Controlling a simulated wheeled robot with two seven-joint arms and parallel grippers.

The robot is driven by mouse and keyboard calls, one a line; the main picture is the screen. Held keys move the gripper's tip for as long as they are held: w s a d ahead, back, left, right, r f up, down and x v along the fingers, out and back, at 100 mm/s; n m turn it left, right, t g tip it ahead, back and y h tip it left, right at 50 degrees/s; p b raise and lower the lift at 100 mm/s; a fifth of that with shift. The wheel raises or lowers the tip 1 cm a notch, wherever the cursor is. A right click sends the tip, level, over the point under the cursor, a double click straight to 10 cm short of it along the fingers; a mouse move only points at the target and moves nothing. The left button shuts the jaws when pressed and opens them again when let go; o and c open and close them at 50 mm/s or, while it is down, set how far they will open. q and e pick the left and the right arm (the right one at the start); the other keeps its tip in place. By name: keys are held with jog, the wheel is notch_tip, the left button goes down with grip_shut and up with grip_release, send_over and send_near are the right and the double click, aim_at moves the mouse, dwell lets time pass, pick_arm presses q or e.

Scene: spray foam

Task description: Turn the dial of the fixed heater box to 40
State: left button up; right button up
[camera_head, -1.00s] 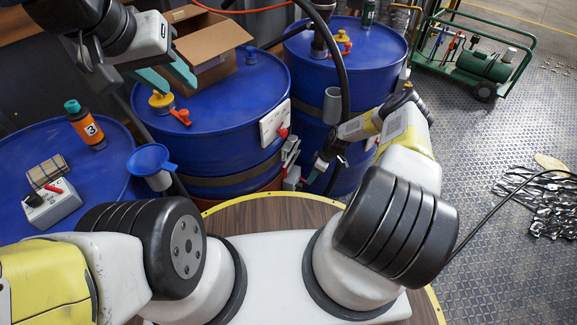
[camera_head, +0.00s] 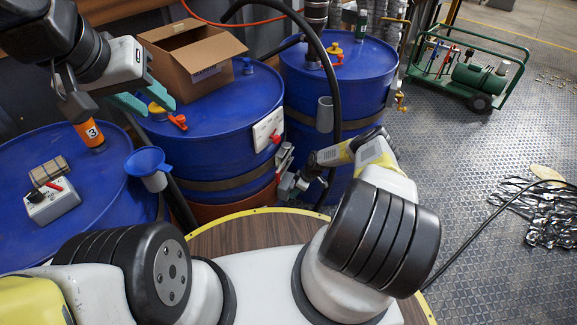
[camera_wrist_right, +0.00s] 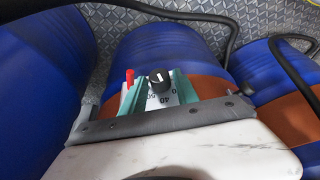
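In the right wrist view, the heater box (camera_wrist_right: 153,103) has a black dial (camera_wrist_right: 159,81) with a white pointer mark, printed numbers including 0, 40 and 50, and a red switch (camera_wrist_right: 130,77). The teal fingers of my right gripper (camera_wrist_right: 159,76) stand open on either side of the dial, with small gaps; no contact is visible. The pointer points roughly upward in this view, away from the 40. My left gripper (camera_head: 148,99) is open and empty above that drum.
A cardboard box (camera_head: 192,52) stands on the middle drum (camera_head: 225,110). A black hose (camera_head: 338,95) hangs behind my right gripper.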

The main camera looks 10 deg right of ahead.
grip_shut()
jog(key=shift+w+d+f, duration=0.1)
jog(key=shift+w, duration=0.05)
jog(key=shift+d+f+m+g+y, duration=0.3)
jog(key=shift+g+y, duration=0.2)
jog(key=shift+g, duration=0.5)
jog(key=shift+a+r, duration=0.1)
jog(key=shift+w+r, duration=0.15)
jog(key=shift+r, duration=0.1)
